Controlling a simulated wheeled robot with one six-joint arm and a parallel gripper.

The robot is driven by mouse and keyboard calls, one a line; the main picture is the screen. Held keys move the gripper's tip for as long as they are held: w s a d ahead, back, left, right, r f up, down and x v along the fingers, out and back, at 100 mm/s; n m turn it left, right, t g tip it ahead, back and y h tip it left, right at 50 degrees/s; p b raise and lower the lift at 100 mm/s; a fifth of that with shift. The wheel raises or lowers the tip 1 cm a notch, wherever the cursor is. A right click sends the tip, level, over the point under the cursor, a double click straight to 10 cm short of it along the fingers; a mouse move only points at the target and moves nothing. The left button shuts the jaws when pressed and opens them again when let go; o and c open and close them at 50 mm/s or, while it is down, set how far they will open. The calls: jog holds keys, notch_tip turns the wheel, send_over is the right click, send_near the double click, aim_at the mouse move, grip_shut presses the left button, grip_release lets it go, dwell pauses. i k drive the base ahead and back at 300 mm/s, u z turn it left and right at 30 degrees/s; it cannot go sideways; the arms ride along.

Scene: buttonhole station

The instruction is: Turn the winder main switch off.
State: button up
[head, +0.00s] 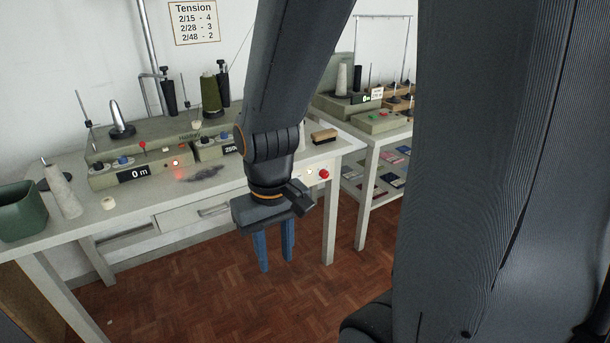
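A round red control (323,174) sits on a pale plate at the right end of the table's front; no label is readable there, so I cannot tell which control is the main switch. My gripper (275,266) points down in front of the table, left of and lower than the red control. Its two blue fingers are apart with nothing between them. My arm hides part of the winder's right side.
The white table (130,216) has a drawer (200,212) in its front. A green bin (22,212) and a pale yarn cone (62,192) stand at its left, a brush (324,136) at its right. A second table with shelves (375,170) stands right. Parquet floor is clear in front.

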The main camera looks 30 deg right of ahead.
aim_at(323, 173)
jog(key=u, duration=1.5)
jog(key=k, duration=0.8)
jog(key=z, duration=1.55)
jog(key=i, duration=0.5)
